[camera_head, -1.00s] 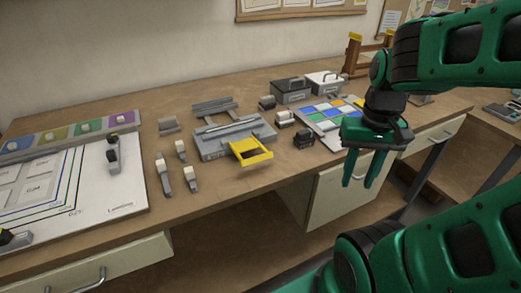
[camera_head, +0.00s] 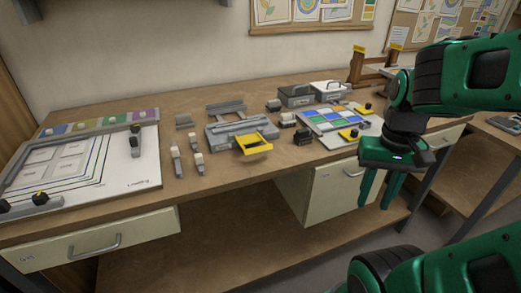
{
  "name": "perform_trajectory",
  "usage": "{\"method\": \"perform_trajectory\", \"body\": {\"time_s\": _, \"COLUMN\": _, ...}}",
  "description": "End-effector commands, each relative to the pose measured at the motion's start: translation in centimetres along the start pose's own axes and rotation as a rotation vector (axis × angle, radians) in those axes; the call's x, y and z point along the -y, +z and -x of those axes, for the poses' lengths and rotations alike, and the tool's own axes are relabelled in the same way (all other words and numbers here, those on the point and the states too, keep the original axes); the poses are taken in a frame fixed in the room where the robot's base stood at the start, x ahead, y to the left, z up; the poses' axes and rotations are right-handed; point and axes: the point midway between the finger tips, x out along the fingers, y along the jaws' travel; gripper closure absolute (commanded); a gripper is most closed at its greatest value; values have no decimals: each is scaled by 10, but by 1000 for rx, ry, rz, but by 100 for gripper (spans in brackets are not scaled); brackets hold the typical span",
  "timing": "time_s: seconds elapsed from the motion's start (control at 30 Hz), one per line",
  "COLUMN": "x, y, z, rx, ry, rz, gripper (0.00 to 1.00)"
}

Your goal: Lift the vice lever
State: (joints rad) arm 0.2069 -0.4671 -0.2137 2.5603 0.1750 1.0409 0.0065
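A grey vice-like device (camera_head: 230,133) lies on the middle of the workbench. A yellow U-shaped handle (camera_head: 254,144), which looks like the lever, sticks out from its front toward the bench edge. The handle appears low, close to the bench top. My gripper (camera_head: 379,190) points down at the right, in front of the bench edge. Its two green fingers are apart with nothing between them. It is well to the right of the yellow handle and touches nothing.
A white panel with coloured tiles (camera_head: 340,122) lies between the device and my gripper. Small grey boxes (camera_head: 296,95) stand behind. Small clamps (camera_head: 198,163) lie left of the device. A white framed board (camera_head: 110,165) covers the bench's left. Drawers (camera_head: 92,245) are below.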

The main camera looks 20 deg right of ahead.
Motion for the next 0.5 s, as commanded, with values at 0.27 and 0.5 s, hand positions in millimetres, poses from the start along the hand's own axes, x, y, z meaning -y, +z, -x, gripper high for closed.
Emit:
{"method": "perform_trajectory", "body": {"time_s": 0.27, "x": 0, "y": 0, "z": 0, "rx": 0, "ry": 0, "rz": 0, "gripper": 67}}
{"method": "perform_trajectory", "body": {"time_s": 0.5, "x": 8, "y": -13, "z": 18, "rx": -40, "ry": 6, "rz": 187, "gripper": 67}}
